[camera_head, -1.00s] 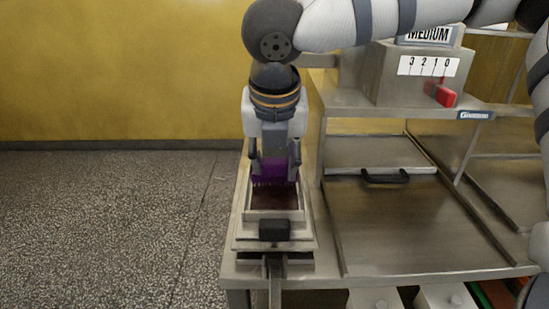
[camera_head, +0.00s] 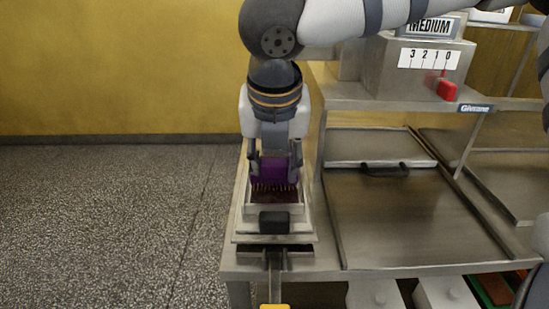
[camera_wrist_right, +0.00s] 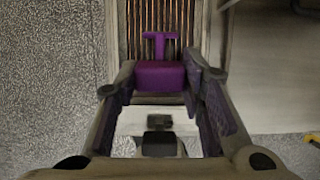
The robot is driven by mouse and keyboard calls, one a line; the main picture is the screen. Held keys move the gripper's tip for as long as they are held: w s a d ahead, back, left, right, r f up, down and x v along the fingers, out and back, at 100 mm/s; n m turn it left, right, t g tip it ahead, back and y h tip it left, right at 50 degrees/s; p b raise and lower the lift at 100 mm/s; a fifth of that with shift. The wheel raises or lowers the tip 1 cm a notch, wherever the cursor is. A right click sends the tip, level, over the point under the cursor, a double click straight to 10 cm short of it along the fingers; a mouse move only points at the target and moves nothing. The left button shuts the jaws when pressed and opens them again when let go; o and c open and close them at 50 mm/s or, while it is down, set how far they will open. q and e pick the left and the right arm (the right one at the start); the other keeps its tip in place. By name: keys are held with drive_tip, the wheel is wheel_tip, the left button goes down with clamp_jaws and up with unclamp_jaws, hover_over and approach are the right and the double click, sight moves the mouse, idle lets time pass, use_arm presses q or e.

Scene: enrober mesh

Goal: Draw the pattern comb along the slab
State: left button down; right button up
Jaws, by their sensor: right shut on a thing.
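My right gripper (camera_head: 274,160) points down over the slab tray and is shut on the purple pattern comb (camera_head: 274,173). The comb also shows between the fingers in the right wrist view (camera_wrist_right: 158,75). Its teeth reach down to the dark brown slab (camera_head: 273,196); whether they touch it is hard to tell. The slab lies in a pale metal tray (camera_head: 274,209). In the right wrist view the slab (camera_wrist_right: 143,30) carries fine parallel lines on the side behind the comb. My left gripper is not in view.
A black block (camera_head: 274,222) sits at the tray's near end. A steel machine with a red lever (camera_head: 447,90) and a black-handled steel panel (camera_head: 385,170) stand to the right. Speckled floor (camera_head: 100,220) is open to the left. A small yellow piece (camera_head: 274,306) shows at the bottom edge.

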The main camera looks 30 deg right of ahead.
drive_tip(key=shift+s+a, duration=0.35)
drive_tip(key=shift+s, duration=0.2)
drive_tip(key=shift+s+a, duration=0.3)
drive_tip(key=shift+s, duration=0.2)
drive_tip(key=shift+s+a, duration=0.15)
drive_tip(key=shift+s, duration=0.1)
drive_tip(key=shift+s+a, duration=0.15)
drive_tip(key=shift+s, duration=0.1)
wheel_tip(320, 180, up, 7)
idle(1.1)
idle(0.4)
